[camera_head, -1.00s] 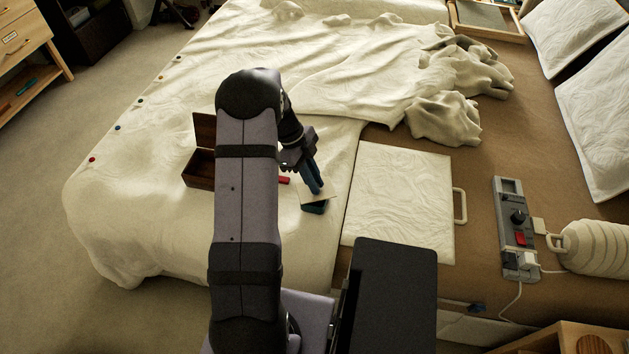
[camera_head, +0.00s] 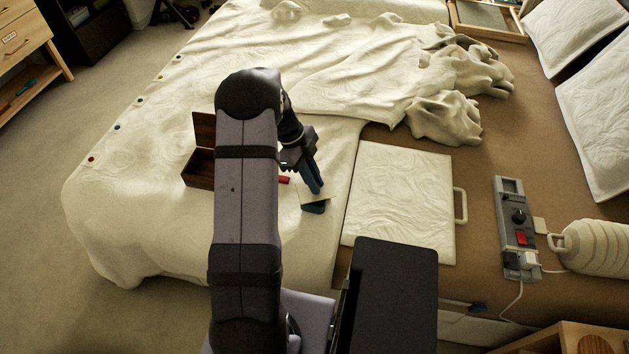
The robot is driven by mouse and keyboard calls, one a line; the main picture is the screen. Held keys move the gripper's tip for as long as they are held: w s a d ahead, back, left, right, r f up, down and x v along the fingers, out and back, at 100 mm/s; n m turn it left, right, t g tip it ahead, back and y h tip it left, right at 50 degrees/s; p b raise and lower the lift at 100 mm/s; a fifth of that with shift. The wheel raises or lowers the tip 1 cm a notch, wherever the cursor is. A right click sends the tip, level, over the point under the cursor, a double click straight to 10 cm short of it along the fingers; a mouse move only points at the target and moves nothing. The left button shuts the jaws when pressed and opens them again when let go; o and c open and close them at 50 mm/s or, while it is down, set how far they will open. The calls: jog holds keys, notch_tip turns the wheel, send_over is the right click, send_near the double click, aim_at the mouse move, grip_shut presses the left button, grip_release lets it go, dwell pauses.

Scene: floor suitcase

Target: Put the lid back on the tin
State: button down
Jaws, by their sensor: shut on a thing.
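The tin (camera_head: 313,209) is a small dark teal box on the cream bed cover, just right of my arm. A thin pale lid (camera_head: 321,201) lies over the tin's top, directly under my fingertips. My gripper (camera_head: 315,190) points down with its blue fingers shut on the lid. The fingers hide part of the lid. I cannot tell whether the lid is seated on the tin or just above it.
A dark wooden box (camera_head: 199,168) with its lid raised stands left of my arm, partly hidden by it. A small red object (camera_head: 284,180) lies left of the tin. A pale square panel with a handle (camera_head: 400,205) lies to the right.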

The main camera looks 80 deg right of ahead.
dwell(0.3)
jog(key=c, duration=1.7)
grip_release()
jog(key=shift+o, duration=0.7)
jog(key=o, duration=0.4)
jog(key=shift+c, duration=0.2)
jog(key=shift+r, duration=0.15)
jog(key=shift+r+p, duration=2)
jog(key=shift+r, duration=1.4)
